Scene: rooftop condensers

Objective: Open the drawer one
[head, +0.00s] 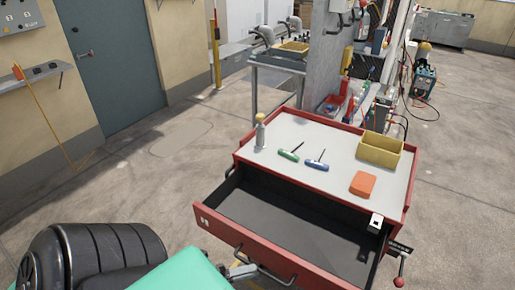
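The red drawer (240,240) at the front of the red tool cabinet is pulled out, and its dark interior (290,222) shows and looks empty. A small white label sits at the left of its front. A grey bar handle (265,270) runs along the drawer front. My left gripper (241,271), grey, is at the left end of this handle, mostly hidden behind my green and black arm. I cannot tell whether its fingers are closed around the bar or only beside it. My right gripper is not in view.
The cabinet top (300,135) holds a yellow-capped bottle (260,132), green (289,155) and blue (317,165) T-handle tools, a yellow bin (379,151) and an orange block (362,184). A red-knobbed lever (401,268) is at the right. Floor left of the cabinet is clear.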

